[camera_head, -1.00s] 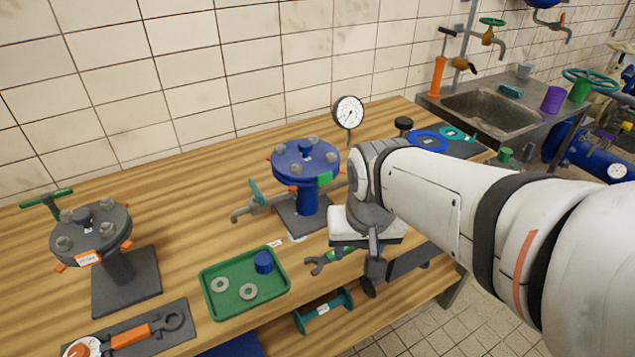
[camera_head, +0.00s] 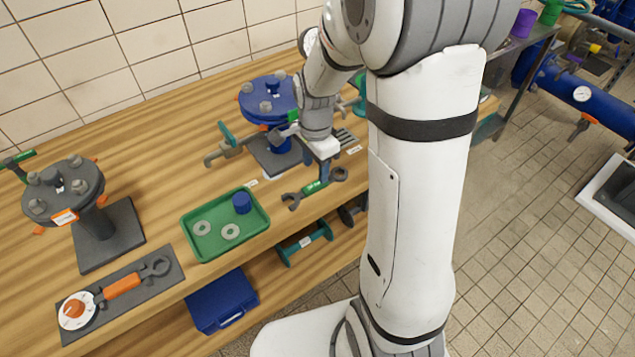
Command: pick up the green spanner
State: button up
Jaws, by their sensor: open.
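The green spanner (camera_head: 313,187) has dark grey open jaws at both ends and a green middle with a small label. It appears to lie on the wooden bench near the front edge, right of the green tray. My gripper (camera_head: 324,175) points down directly over the spanner's middle. Its jaws are open. One finger shows, seeming to reach down to the handle; the other is hidden. I cannot tell whether the finger touches it.
A blue flanged valve (camera_head: 270,100) stands just behind my gripper. The green tray (camera_head: 190,243) holds two washers and a blue cylinder. A dark mat (camera_head: 75,332) bears an orange-handled tool. A grey flanged stand (camera_head: 98,228) is at left.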

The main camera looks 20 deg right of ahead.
aim_at(315, 183)
jog(key=f, duration=0.2)
jog(key=s+f, duration=0.1)
jog(key=shift+a+f, duration=0.15)
jog(key=shift+f, duration=0.25)
jog(key=shift+w+f, duration=0.1)
jog(key=shift+f, duration=0.3)
grip_shut()
